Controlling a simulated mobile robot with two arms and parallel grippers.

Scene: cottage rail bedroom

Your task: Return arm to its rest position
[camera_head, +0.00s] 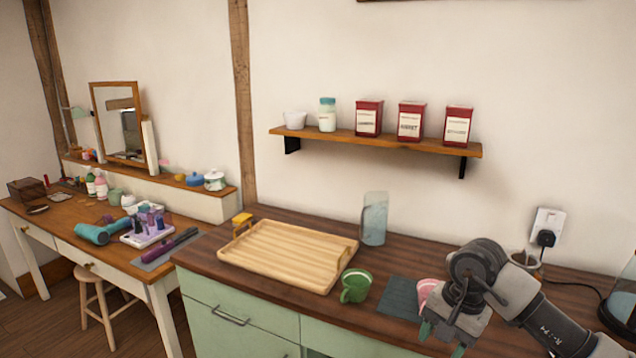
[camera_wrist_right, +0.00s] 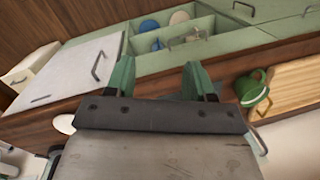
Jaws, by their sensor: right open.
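My right arm comes in from the lower right of the head view. Its gripper (camera_head: 441,341) is low over the front edge of the dark wooden counter (camera_head: 205,255), pointing down. In the right wrist view the gripper (camera_wrist_right: 160,82) shows two green fingers spread apart with nothing held between them. My left arm and gripper are not in view.
Beside my right arm are a pink cup (camera_head: 427,288), partly hidden, a dark mat (camera_head: 397,297) and a green mug (camera_head: 355,287). A wooden tray (camera_head: 285,257) and glass jug (camera_head: 374,218) stand left. An open divided drawer (camera_wrist_right: 205,22) shows beyond the fingers.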

